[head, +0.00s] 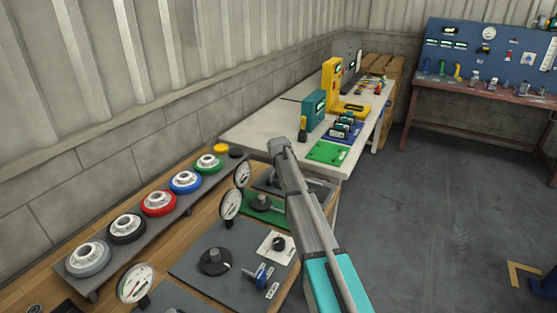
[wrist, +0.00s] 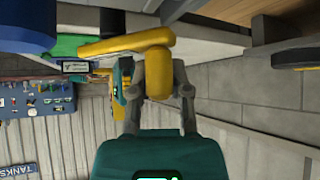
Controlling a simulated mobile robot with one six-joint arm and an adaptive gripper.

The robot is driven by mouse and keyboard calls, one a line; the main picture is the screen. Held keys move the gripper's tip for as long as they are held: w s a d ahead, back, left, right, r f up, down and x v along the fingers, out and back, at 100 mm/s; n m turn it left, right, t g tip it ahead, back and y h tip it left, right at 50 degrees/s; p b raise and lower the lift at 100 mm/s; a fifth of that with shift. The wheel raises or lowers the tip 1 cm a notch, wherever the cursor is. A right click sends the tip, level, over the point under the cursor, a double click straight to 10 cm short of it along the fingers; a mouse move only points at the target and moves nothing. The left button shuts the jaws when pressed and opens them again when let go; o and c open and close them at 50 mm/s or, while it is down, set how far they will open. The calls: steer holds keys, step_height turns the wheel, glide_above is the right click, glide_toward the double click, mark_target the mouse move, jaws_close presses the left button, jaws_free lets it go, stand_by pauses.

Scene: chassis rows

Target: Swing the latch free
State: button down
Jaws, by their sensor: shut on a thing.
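In the wrist view a yellow lever (wrist: 120,45) runs sideways across the top middle, with a short yellow grip (wrist: 159,84) hanging from its right end. I take this to be the latch. My gripper (wrist: 160,76) has one grey finger on each side of this grip and is shut on it. The mount at the lever's left end is not clear. In the head view I cannot make out the latch or my gripper; my grey and teal arm crosses the lower middle.
In the head view a pale workbench (head: 262,126) holds a teal box (head: 315,111), a yellow stand (head: 331,83) and a green mat (head: 327,153). A shelf of coloured wheels (head: 158,203) lines the left wall. Open floor (head: 440,200) lies right. A blue cylinder (wrist: 24,28) shows in the wrist view.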

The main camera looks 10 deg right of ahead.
steer(key=m+h, duration=0.1)
steer(key=w+m+h, duration=0.1)
steer(key=m+g+h, duration=0.1)
steer(key=m, duration=0.1)
steer(key=shift+w+d, duration=0.1)
steer(key=shift+w, duration=0.2)
steer(key=shift+w+d+m+g+h, duration=0.25)
steer(key=shift+m+g+h, duration=0.3)
steer(key=shift+m, duration=0.45)
steer(key=shift+w+d+m+g+h, duration=0.2)
steer(key=shift+m+g+h, duration=0.15)
steer(key=shift+m+h, duration=0.5)
steer(key=c, duration=0.7)
jaws_free()
steer(key=shift+r, duration=0.1)
